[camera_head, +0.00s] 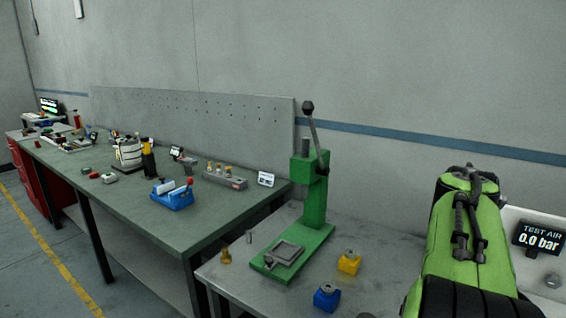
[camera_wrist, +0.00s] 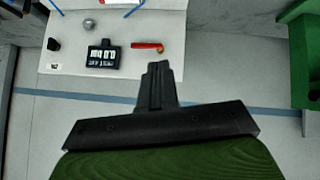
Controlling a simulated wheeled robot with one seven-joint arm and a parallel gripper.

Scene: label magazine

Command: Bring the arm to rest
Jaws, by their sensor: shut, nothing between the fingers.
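My gripper (camera_wrist: 158,68) shows in the wrist view as two dark fingers pressed together, with no gap and nothing held. Its wide black base lies below the fingers, and a green part of my arm fills the bottom edge. The fingers appear clear of everything around them. In the head view my green and black arm is folded at the right, in front of the test air display; I cannot make out the fingertips clearly there.
The test air display (camera_head: 540,238) reads 0.0 bar; it also shows upside down in the wrist view (camera_wrist: 103,57), near a red-handled part (camera_wrist: 147,46). A green lever press (camera_head: 315,190) stands left of my arm. A blue block (camera_head: 326,298) and yellow block (camera_head: 349,262) sit beside it.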

